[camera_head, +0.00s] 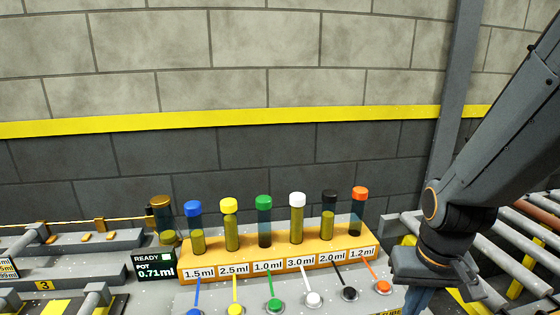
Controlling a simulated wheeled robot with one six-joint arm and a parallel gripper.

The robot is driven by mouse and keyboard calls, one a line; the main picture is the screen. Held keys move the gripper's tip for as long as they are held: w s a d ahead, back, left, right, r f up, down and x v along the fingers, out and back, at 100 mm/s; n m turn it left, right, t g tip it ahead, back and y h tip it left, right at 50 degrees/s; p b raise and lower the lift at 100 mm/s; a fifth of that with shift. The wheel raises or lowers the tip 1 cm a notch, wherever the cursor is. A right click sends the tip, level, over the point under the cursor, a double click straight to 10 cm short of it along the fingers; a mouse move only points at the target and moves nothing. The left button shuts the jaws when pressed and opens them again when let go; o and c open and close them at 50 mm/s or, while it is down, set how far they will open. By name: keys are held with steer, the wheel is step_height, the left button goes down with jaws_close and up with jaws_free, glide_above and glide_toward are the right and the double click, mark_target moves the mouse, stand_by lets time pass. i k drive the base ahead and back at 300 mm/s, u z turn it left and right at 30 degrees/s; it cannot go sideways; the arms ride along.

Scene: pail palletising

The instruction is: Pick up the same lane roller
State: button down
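Grey cylindrical parts (88,300), which could be lane rollers, lie on grey fixtures at the left, near a yellow label "3". Another grey cylinder (36,234) is farther back at the left edge. I cannot tell which one is the lane roller of the task. My gripper (417,300) is at the lower right, pointing down, far from these parts. Its fingers run out of the bottom of the picture, so I cannot see whether it is open or holds anything.
An orange rack (285,259) holds several colour-capped vials, with volume labels. A small display (154,266) reads "READY POT 0.71ml". A roller conveyor (522,240) is at the right. A block wall (230,160) closes the back.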

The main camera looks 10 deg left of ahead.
mark_target(35, 233)
steer(key=u, duration=1.8)
steer(key=k, duration=0.6)
steer(key=u, duration=0.85)
steer(key=i, duration=0.65)
steer(key=u, duration=0.9)
steer(key=i, duration=1.5)
steer(key=z, duration=1.3)
steer(key=i, duration=0.6)
steer(key=z, duration=0.55)
